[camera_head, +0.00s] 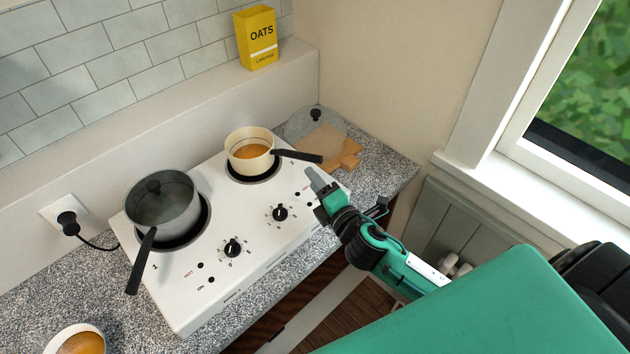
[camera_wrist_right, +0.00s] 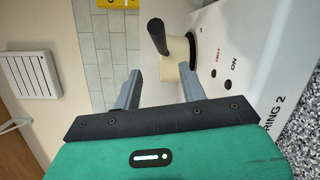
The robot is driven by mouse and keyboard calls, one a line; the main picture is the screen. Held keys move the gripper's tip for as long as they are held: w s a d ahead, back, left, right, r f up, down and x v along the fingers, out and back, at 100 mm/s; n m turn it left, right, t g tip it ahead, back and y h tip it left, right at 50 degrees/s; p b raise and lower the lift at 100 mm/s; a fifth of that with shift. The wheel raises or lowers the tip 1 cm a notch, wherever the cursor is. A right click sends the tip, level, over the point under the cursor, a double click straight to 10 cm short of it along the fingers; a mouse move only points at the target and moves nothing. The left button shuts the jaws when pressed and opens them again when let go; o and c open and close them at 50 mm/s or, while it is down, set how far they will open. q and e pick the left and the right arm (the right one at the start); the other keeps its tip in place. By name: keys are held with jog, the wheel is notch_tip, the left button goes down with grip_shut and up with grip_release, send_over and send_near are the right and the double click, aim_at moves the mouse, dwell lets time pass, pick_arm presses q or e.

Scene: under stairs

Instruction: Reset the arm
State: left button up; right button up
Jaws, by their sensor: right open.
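My right gripper (camera_head: 313,180) is at the front right corner of the white two-ring hob (camera_head: 230,285), close to its edge. In the right wrist view its two grey fingers (camera_wrist_right: 160,88) stand apart with nothing between them. The cream pan (camera_head: 236,148) with orange-brown contents sits on the far ring, its dark handle (camera_head: 298,156) pointing right, just beyond my fingertips. The pan also shows past the fingers in the right wrist view (camera_wrist_right: 182,57). My left gripper does not show.
A grey lidded pot (camera_head: 165,215) sits on the near ring, handle toward the front. A glass lid (camera_head: 300,122) and wooden board (camera_head: 335,143) lie behind right. A yellow oats box (camera_head: 257,40) stands on the ledge. A bowl (camera_head: 62,337) is at front left. A window sill (camera_head: 560,190) is right.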

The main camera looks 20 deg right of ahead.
jog(key=shift+s+d+f+m+h, duration=0.25)
jog(key=shift+m+h, duration=0.15)
jog(key=shift+m, duration=0.3)
jog(key=s+f+m+g, duration=0.4)
jog(key=s+m+g, duration=0.15)
jog(key=s, duration=0.25)
jog(key=s+f+m+g+h, duration=0.1)
jog(key=s+f+m+g, duration=0.25)
jog(key=s+m, duration=0.45)
jog(key=s+f+m+g, duration=0.4)
jog(key=s+m+g, duration=0.1)
jog(key=s, duration=0.4)
notch_tip(320, 180, down, 30)
jog(key=g, duration=0.1)
jog(key=s+d+f, duration=0.2)
jog(key=s+f, duration=0.8)
jog(key=s+d+f+g, duration=0.1)
jog(key=s+d+f, duration=0.1)
jog(key=s+f, duration=0.7)
jog(key=shift+s+f+b, duration=0.35)
jog(key=shift+f, duration=0.35)
